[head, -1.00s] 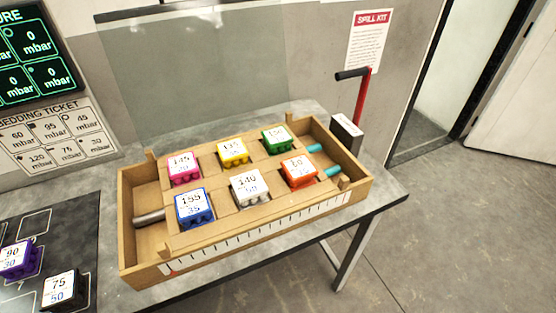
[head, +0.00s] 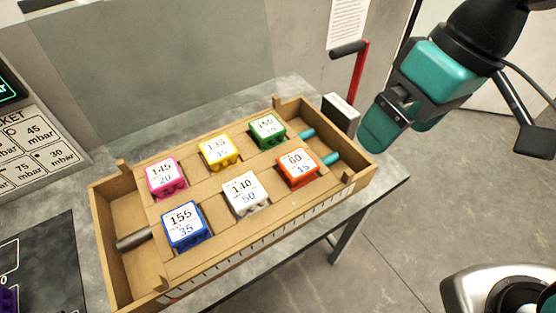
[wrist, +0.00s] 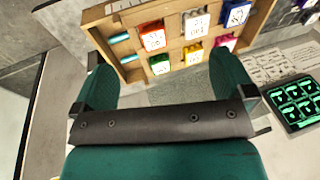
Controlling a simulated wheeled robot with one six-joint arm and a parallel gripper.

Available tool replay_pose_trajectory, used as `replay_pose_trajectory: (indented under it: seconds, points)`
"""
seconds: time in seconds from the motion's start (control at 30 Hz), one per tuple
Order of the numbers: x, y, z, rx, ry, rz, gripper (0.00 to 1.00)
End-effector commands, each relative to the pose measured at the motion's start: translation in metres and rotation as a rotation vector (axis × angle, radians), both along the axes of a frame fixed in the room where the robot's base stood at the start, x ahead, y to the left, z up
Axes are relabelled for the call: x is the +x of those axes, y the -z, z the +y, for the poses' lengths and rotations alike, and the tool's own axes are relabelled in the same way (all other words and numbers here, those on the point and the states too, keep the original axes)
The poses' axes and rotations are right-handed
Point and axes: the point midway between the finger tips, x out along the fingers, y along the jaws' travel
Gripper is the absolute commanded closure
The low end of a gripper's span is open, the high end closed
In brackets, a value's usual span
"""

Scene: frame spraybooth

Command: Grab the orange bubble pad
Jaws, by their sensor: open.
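The orange bubble pad (head: 298,168) sits in the right front slot of a wooden tray (head: 108,240), with a white label on top. It also shows in the wrist view (wrist: 152,37), near the upper middle. My gripper (head: 376,125) is at the right in the head view, above and to the right of the tray, apart from the orange pad. In the wrist view its two teal fingers (wrist: 162,84) stand wide apart with nothing between them.
Pink (head: 165,178), yellow (head: 219,152), green (head: 267,130), blue (head: 185,226) and white (head: 245,194) pads sit close by in the tray. A red lever with a black handle (head: 349,48) stands behind the tray's right end. A glass panel rises behind the table.

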Motion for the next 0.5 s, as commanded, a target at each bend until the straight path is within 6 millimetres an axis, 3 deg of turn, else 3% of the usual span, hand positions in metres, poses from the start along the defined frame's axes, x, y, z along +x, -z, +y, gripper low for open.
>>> replay_pose_trajectory:
  seconds: [0.1, 0.2, 0.33, 0.5]
  points:
    - [0.044, 0.013, 0.031, -0.094, -0.010, 0.016, 0.00]
    - [0.073, 0.030, 0.061, -0.169, -0.009, 0.013, 0.00]
    - [0.097, 0.052, 0.093, -0.242, -0.005, 0.001, 0.00]
    - [0.108, 0.071, 0.110, -0.285, 0.004, -0.008, 0.00]
